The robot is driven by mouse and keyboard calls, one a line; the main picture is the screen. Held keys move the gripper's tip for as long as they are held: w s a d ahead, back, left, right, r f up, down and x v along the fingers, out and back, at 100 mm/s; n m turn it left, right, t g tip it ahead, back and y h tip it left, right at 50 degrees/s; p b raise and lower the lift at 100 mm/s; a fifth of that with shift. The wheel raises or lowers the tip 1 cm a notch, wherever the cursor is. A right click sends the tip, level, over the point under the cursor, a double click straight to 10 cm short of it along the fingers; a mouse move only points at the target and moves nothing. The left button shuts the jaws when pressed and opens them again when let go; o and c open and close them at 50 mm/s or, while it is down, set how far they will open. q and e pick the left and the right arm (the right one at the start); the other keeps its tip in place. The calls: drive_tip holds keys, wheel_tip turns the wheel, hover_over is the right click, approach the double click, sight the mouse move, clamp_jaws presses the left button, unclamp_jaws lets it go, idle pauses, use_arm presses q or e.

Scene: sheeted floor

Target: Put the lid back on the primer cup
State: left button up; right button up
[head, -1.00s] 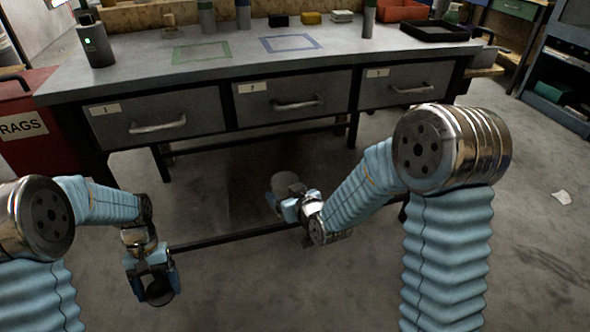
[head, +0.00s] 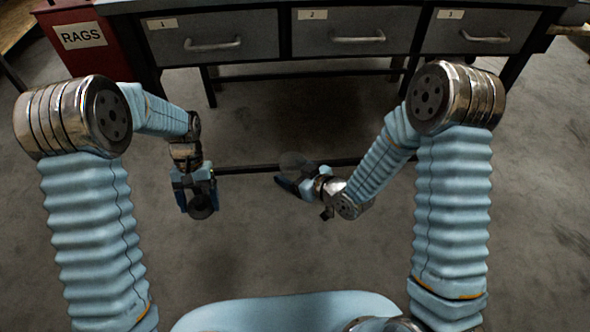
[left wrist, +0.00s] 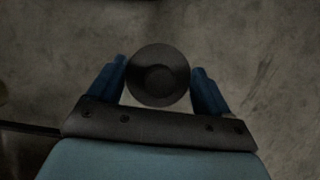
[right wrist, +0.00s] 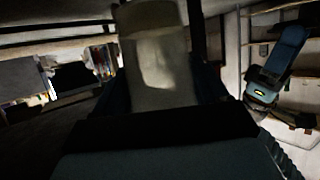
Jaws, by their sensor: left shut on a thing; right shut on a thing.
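My left gripper (head: 200,196) is shut on a dark round lid (head: 203,208). In the left wrist view the lid (left wrist: 158,75) is a dark disc with a smaller ring at its centre, between the two blue fingers. My right gripper (head: 288,182) is shut on the primer cup (head: 294,161). In the right wrist view the cup (right wrist: 155,60) is a pale grey, plain cylinder that fills the top middle. Lid and cup are apart, with the cup to the right of the lid. The cup's mouth is not clear.
A grey workbench with three drawers (head: 345,35) stands beyond both grippers. A dark bar (head: 240,169) runs low under its front. A red RAGS bin (head: 82,45) stands at the left. The open floor (head: 270,245) between my arms is clear.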

use_arm(q)
drive_tip(key=shift+d, duration=0.1)
drive_tip(key=shift+w+d+r, duration=0.2)
drive_tip(key=shift+w+d, duration=0.05)
drive_tip(key=w+d+r+n+t+h, duration=0.1)
drive_tip(key=w+d+r+n+h, duration=0.35)
drive_tip(key=d, duration=0.75)
wheel_tip(320, 180, up, 11)
drive_tip(key=n+t, duration=0.2)
drive_tip(key=n, duration=0.8)
hover_over(293, 175)
drive_tip(key=w, duration=0.4)
drive_tip(key=shift+s+f, duration=0.15)
drive_tip(key=shift+s, duration=0.1)
drive_tip(key=shift+f, duration=0.1)
drive_tip(key=shift+f, duration=1.95)
drive_tip(key=shift+d, duration=0.1)
drive_tip(key=shift+f, duration=0.9)
